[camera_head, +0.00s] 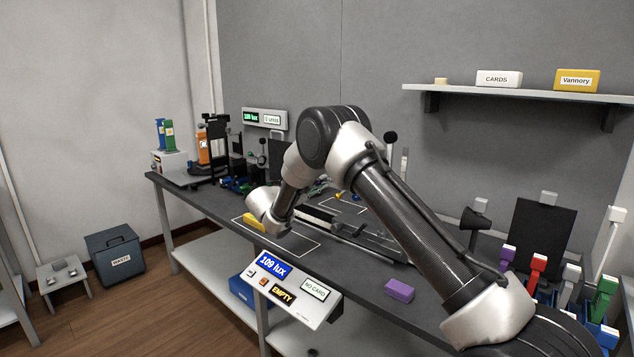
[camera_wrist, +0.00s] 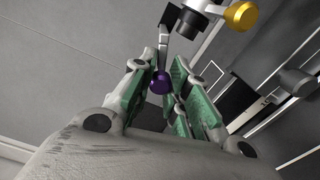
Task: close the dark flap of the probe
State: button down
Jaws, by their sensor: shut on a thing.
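In the wrist view, my gripper (camera_wrist: 164,58) has its green-padded fingers around a short grey lever (camera_wrist: 164,50) with a purple knob (camera_wrist: 159,83). The knob sits between the fingers. The lever hangs from a dark and pale cylindrical head (camera_wrist: 195,18), which also carries a yellow knob (camera_wrist: 241,15); I take this for the probe. I cannot make out the dark flap itself. In the head view, my wrist is low over the bench and hides the fingers and the lever.
The console (camera_head: 290,287) reads 109 lux, EMPTY and NO CARD. A purple block (camera_head: 399,290) lies on the dark bench (camera_head: 365,317). Colored holders (camera_head: 604,297) crowd the right end; a dark stand (camera_head: 215,150) is at the far left. A shelf (camera_head: 520,94) hangs above.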

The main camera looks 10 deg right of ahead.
jog(key=n, duration=0.1)
jog(key=f+n, duration=0.1)
jog(key=n, duration=0.1)
jog(key=shift+s+d+f, duration=0.2)
jog(key=shift+s+f, duration=0.05)
jog(key=shift+s, duration=0.05)
jog(key=shift+s+d+f+n, duration=0.2)
jog(key=shift+s+d+n, duration=0.15)
jog(key=shift+n, duration=1.25)
jog(key=shift+s+d+f+n, duration=0.25)
jog(key=shift+s+n, duration=0.2)
jog(key=shift+n, duration=1.15)
jog(key=shift+s+d+f+n, duration=0.15)
jog(key=shift+s+d+n, duration=0.2)
jog(key=shift+n, duration=1.25)
jog(key=c, duration=1.3)
grip_release()
jog(key=shift+r, duration=0.15)
jog(key=shift+c, duration=0.2)
jog(key=shift+a, duration=0.1)
